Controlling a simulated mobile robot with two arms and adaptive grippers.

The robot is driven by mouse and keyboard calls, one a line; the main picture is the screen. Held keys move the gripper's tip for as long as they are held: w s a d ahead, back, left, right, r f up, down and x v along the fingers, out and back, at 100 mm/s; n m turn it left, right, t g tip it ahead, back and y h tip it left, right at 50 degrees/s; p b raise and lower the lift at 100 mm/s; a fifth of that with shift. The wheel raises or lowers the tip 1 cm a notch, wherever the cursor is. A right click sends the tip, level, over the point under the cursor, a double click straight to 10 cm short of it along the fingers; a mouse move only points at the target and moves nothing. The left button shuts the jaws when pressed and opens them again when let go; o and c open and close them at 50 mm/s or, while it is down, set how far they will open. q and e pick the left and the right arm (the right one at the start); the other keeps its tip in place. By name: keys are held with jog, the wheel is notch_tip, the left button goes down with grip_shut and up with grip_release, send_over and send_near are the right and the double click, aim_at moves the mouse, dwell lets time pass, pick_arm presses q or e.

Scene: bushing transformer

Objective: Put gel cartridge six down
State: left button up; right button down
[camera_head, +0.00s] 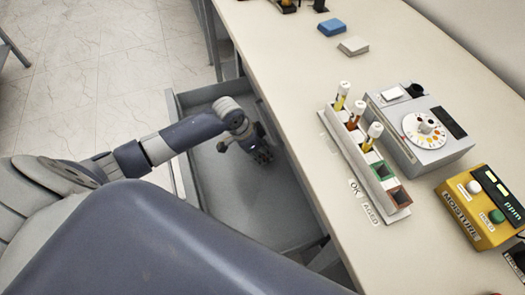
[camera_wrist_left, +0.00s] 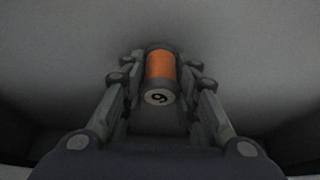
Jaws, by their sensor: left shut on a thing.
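In the head view my left gripper (camera_head: 262,157) reaches down into an open grey drawer (camera_head: 225,185) under the table edge. The cartridge cannot be made out there, and I cannot tell whether it touches the drawer floor. My right gripper is not in view.
The table (camera_head: 290,75) runs along the drawer's right side. On it stand a rack (camera_head: 362,160) with several capped tubes and green and brown slots, a grey device with a dial (camera_head: 425,128), a yellow moisture tester (camera_head: 480,208), and blue (camera_head: 332,27) and white (camera_head: 354,45) blocks. The drawer floor around the gripper looks bare.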

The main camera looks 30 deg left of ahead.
pick_arm(q)
jog(key=shift+f, duration=0.15)
jog(key=o, duration=1.1)
jog(key=shift+c, duration=0.2)
jog(key=p+v, duration=0.1)
jog(key=v, duration=1.1)
jog(key=shift+s, duration=0.15)
